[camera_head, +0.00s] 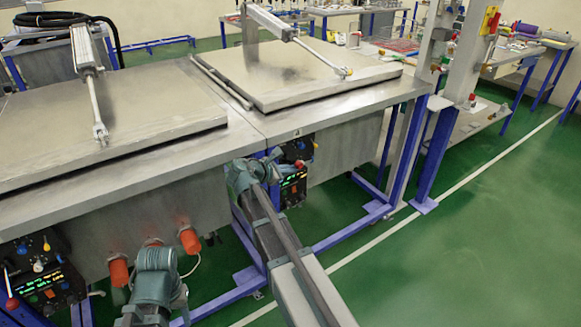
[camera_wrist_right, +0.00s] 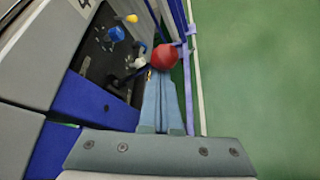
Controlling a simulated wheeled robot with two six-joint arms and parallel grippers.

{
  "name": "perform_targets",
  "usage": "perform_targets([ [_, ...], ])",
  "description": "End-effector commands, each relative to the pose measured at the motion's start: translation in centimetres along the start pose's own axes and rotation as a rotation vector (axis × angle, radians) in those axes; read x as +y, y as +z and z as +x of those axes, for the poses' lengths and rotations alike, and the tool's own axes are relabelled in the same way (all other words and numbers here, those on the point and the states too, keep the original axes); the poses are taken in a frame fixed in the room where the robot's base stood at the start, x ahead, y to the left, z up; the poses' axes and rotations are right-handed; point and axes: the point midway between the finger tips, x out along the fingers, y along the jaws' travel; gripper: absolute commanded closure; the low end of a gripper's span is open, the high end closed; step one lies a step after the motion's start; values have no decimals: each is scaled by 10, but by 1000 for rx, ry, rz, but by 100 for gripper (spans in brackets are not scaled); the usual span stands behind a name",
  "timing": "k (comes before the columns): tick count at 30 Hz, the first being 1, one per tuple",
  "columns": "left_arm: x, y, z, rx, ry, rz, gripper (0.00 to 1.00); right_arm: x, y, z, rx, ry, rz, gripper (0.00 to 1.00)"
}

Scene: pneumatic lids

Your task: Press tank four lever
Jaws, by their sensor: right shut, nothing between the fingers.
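The tank four control panel (camera_wrist_right: 105,50) shows in the right wrist view, with a partly cut "4" label above it. Its lever ends in a red ball knob (camera_wrist_right: 165,57). In the head view, the panel with the red knob (camera_head: 299,164) is on the tank's front, under the middle of the steel bench. My right gripper (camera_wrist_right: 163,85) is shut and empty, its fingertips right at the red knob in the picture; I cannot tell whether they touch. In the head view its fingers are hard to make out near the panel. My left gripper is not visible.
Steel lids (camera_head: 290,75) lie closed on the tanks, with pneumatic cylinders (camera_head: 270,22) above. A second panel (camera_head: 45,285) with lit displays is at the lower left. Orange caps (camera_head: 190,240) stick out of the front. Blue frame legs (camera_head: 350,232) flank the tank; green floor at right is free.

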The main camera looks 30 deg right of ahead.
Motion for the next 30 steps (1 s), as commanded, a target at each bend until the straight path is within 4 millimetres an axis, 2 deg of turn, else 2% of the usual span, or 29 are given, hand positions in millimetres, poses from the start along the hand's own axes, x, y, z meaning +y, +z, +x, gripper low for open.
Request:
perform_targets([
  [7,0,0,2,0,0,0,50,-2,-1,0,0,4,7,100],
  [19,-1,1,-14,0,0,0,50,6,11,-7,0,4,8,100],
  [30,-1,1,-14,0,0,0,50,6,11,-7,0,4,8,100],
])
